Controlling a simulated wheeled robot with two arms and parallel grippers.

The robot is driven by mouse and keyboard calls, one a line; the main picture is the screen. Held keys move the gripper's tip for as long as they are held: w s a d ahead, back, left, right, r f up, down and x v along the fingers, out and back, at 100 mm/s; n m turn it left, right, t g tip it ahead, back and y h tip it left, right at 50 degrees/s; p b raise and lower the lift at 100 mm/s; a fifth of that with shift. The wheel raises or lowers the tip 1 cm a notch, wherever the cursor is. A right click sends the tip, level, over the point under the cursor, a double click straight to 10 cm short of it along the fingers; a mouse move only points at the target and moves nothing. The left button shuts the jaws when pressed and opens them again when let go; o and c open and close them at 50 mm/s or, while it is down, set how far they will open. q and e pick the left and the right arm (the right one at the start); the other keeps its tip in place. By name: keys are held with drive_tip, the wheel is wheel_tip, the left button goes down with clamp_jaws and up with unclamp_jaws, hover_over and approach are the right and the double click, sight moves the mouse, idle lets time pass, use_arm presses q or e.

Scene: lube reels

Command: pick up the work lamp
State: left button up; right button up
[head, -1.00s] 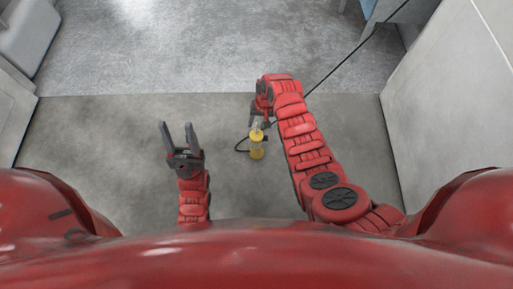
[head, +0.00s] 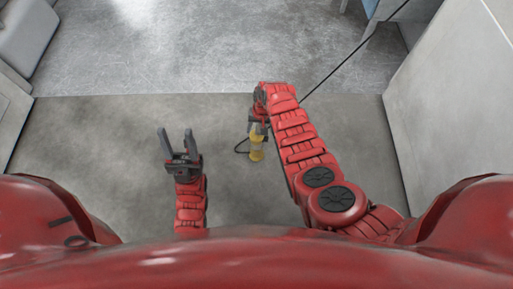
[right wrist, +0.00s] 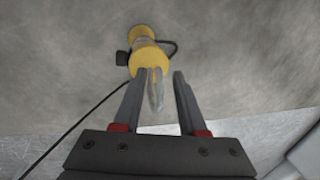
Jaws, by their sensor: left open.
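The work lamp (head: 256,153) has yellow ends and a clear middle. It is near the middle of the head view, partly covered by my right gripper (head: 258,126). In the right wrist view the lamp (right wrist: 149,56) is just beyond the fingertips of my right gripper (right wrist: 162,73). Those fingers are apart, and a grey hook-like part of the lamp shows between them, closer to the left finger. I see no grip on it. My left gripper (head: 177,137) is open and empty, to the left of the lamp.
A black cable (head: 345,63) runs from near the lamp up to the right, towards a blue-grey structure (head: 384,12). A pale wall (head: 450,100) stands at the right. The grey floor (head: 100,130) around the left gripper is clear.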

clamp_jaws()
idle(1.2)
